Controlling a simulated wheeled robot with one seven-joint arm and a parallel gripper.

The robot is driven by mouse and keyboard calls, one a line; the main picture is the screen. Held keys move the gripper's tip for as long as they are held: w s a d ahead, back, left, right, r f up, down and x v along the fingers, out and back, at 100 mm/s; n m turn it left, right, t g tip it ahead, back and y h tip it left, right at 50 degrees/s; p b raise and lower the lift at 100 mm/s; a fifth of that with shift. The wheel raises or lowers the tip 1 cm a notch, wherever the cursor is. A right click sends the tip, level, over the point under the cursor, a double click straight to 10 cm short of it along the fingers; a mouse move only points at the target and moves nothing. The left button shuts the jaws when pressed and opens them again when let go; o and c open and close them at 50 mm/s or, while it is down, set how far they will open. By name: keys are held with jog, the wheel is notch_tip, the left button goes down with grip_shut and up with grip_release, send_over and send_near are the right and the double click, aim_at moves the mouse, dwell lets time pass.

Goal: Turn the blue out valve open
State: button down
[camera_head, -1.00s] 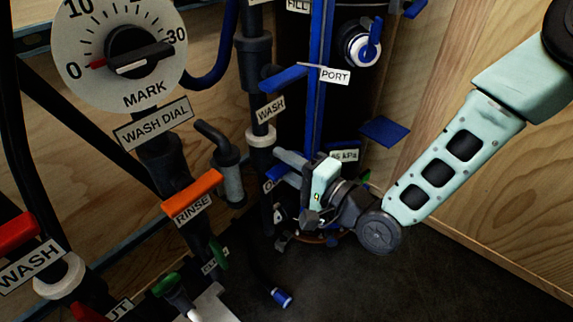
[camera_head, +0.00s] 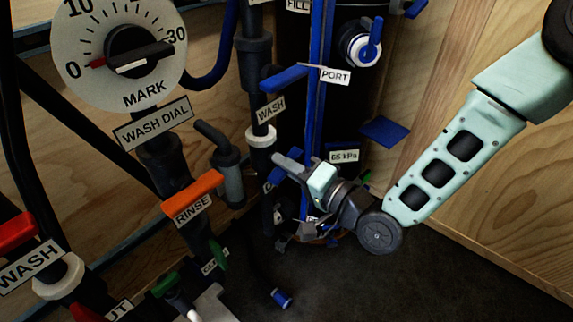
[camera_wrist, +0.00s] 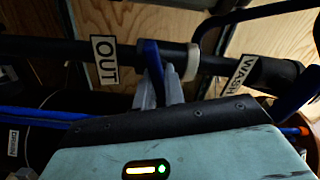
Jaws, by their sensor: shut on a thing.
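The blue out valve handle (camera_wrist: 151,58) stands upright in the wrist view, beside the white OUT label (camera_wrist: 104,60) on a dark pipe. My gripper (camera_wrist: 160,88) is shut on this handle, with its grey fingers on either side. In the head view my gripper (camera_head: 288,166) is low in front of the dark column. Only a small blue part of the out handle (camera_head: 276,177) shows there, next to the fingers.
The blue wash handle (camera_head: 284,78) and the PORT tag (camera_head: 335,76) are above my gripper. A blue plate (camera_head: 384,131) sticks out at right. The orange rinse handle (camera_head: 192,194) is at left. The dark floor (camera_head: 400,285) is clear at lower right.

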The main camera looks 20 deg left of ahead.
jog(key=n, duration=0.3)
jog(key=shift+n, duration=0.4)
jog(key=n+b, duration=0.1)
jog(key=n, duration=0.2)
jog(key=shift+f+n, duration=0.1)
jog(key=shift+n, duration=0.3)
jog(key=n+b, duration=0.1)
jog(key=n, duration=0.2)
jog(key=shift+b, duration=0.3)
jog(key=shift+n+b, duration=0.55)
jog(key=shift+n, duration=1.15)
jog(key=c, duration=1.5)
grip_release()
jog(key=shift+d, duration=0.15)
